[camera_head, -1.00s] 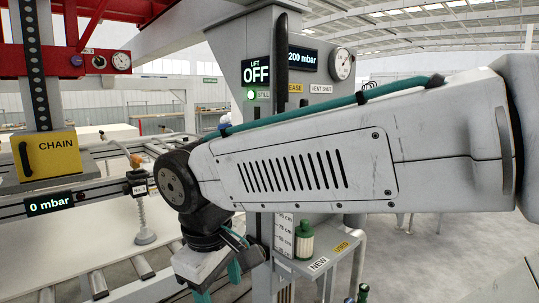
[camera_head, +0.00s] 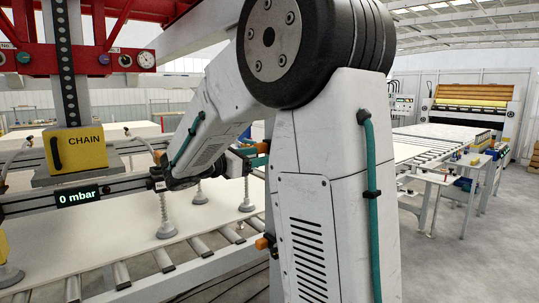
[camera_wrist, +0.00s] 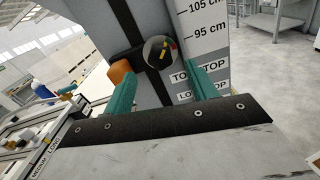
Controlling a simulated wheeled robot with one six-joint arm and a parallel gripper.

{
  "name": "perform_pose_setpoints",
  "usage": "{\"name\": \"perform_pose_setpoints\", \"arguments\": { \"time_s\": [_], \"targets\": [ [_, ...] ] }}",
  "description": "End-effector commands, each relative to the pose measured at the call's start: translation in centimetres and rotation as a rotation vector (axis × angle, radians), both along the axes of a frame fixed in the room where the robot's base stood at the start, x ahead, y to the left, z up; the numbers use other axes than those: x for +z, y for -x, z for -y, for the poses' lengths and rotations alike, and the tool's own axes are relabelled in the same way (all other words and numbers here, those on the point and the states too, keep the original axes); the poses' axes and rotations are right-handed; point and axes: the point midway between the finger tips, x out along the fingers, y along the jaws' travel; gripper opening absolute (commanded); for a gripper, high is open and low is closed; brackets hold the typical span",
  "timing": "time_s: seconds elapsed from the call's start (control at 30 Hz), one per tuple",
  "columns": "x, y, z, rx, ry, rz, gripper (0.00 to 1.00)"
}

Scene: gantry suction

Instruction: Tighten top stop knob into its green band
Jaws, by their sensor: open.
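In the wrist view, the top stop knob (camera_wrist: 159,51) is a round dark knob with a dial face. Its face shows red, yellow and green marks and a pointer whose exact reading is too small to tell. A label ending in "TOP" (camera_wrist: 184,76) is below right, partly covered by a finger. My gripper (camera_wrist: 159,68) is open, its teal fingers apart on either side below the knob, with nothing held. In the head view, my arm hides the knob, and an orange stop block (camera_head: 262,147) shows beside it.
A height scale (camera_wrist: 205,20) runs up the column. A second orange block (camera_head: 264,243) shows lower down. Left stands a yellow chain hoist box (camera_head: 77,149) over a pale board (camera_head: 110,236) on rollers, with suction cups.

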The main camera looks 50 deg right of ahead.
Motion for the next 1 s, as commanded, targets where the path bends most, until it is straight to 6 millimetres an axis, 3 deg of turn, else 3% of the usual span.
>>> {"name": "perform_pose_setpoints", "arguments": {
  "time_s": [0.1, 0.3, 0.63, 0.67, 0.8, 1.0],
  "targets": [
    [0.0, 0.6, 2.0, -0.003, 0.000, 0.001, 0.57],
    [0.0, 1.1, 4.2, -0.002, -0.001, 0.002, 0.57],
    [0.0, 1.2, 4.8, 0.000, -0.001, 0.002, 0.57],
    [0.0, 1.2, 4.8, 0.000, -0.001, 0.002, 0.55],
    [0.0, 1.2, 4.8, 0.000, -0.001, 0.003, 0.16],
    [0.0, 1.2, 4.7, 0.000, 0.006, 0.032, 0.13]
  ]
}}
